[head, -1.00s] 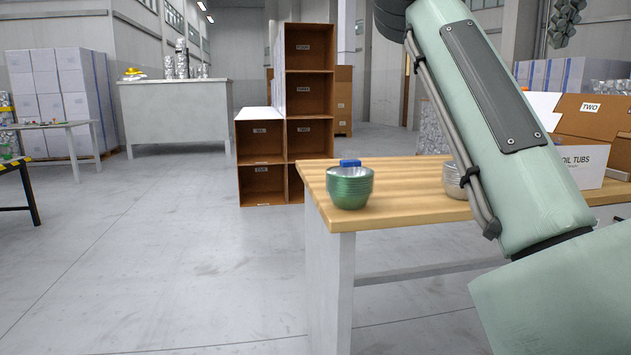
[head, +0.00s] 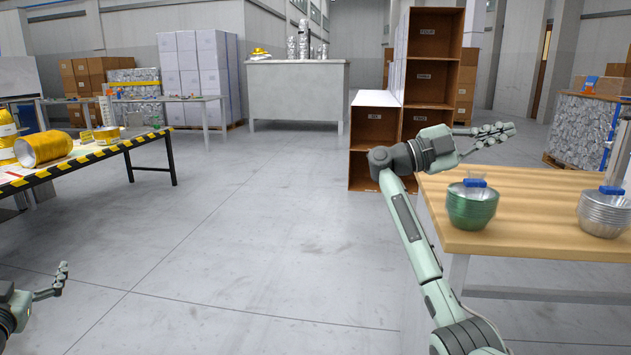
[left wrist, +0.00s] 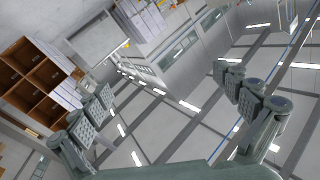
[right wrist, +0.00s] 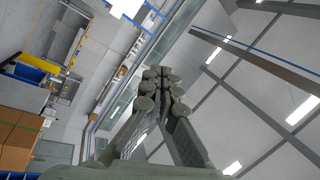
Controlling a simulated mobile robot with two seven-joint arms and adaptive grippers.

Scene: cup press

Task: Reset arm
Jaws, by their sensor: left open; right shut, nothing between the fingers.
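My right arm rises from the bottom of the head view, and its gripper (head: 497,133) points right, above the far left part of the wooden table (head: 545,243). In the right wrist view its fingers (right wrist: 163,85) meet and hold nothing. My left gripper (head: 62,280) shows at the lower left edge of the head view, low over the floor. In the left wrist view its fingers (left wrist: 165,100) are wide apart with nothing between them.
Green bowls (head: 472,207) and silver bowls (head: 604,212) stand stacked on the wooden table, with blue pieces on top. A table with yellow-black edging (head: 100,154) stands at left. Brown shelves (head: 430,75) stand behind. The floor between the tables is clear.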

